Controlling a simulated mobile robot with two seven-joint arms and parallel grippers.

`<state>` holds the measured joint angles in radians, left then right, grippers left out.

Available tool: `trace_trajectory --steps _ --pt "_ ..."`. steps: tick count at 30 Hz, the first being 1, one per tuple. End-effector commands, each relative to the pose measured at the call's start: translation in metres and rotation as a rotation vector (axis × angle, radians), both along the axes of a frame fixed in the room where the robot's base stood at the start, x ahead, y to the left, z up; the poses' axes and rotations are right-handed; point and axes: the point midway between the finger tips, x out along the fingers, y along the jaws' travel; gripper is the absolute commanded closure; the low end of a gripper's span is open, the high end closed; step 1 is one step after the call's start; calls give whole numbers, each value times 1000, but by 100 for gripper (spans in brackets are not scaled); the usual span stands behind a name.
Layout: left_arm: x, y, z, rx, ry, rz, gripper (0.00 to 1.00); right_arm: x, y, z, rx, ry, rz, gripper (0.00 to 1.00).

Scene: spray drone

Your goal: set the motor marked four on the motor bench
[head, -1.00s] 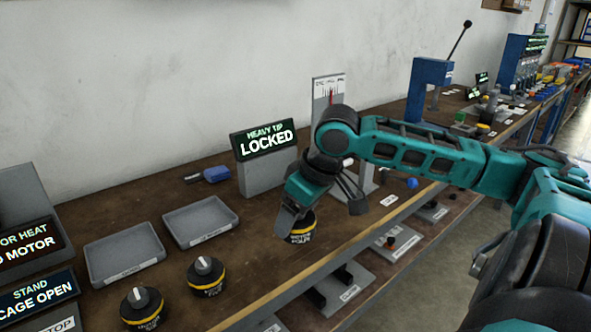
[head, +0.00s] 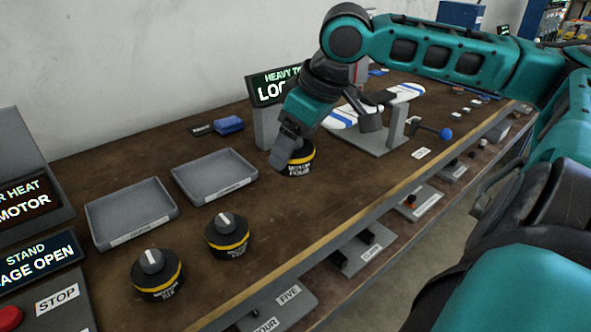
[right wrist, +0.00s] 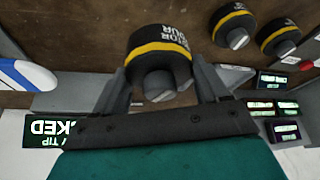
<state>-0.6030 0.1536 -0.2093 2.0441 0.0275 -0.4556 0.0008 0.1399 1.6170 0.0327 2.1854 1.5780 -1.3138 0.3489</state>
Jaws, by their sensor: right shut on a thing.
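The motor marked four (head: 297,163) is a black cylinder with a yellow band and a grey knob. My right gripper (head: 285,150) is shut on it. In the right wrist view the motor (right wrist: 160,47) sits between both fingers, and its upside-down label ends in "OUR". The brown bench top (head: 330,205) is below it; I cannot tell whether the motor touches it. Two similar motors, one at the front left (head: 158,275) and one nearer the middle (head: 228,236), stand upright on the bench. My left gripper is not in view.
Two empty grey trays, one left (head: 131,212) and one right (head: 214,176), lie behind the motors. A "LOCKED" sign (head: 279,88) and a stand with a blue-white propeller (head: 372,138) are close to my gripper. Grey labelled plates (head: 290,300) sit on the shelf below.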

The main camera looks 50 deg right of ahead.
Motion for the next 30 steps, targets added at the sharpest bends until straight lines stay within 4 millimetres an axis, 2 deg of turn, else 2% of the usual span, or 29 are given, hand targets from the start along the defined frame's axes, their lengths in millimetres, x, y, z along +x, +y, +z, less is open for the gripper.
trace_trajectory --steps 1,6,17,25,30 --pt "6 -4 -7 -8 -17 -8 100 1 0 -17 1 -6 0 81" --pt "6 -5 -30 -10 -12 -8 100 1 0 -43 0 -5 -1 81" --pt "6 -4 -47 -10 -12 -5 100 1 0 -61 -2 -4 0 81" --pt "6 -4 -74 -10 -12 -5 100 0 0 -98 1 -3 0 81" --pt "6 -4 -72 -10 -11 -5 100 1 -1 -98 -2 -4 0 81"
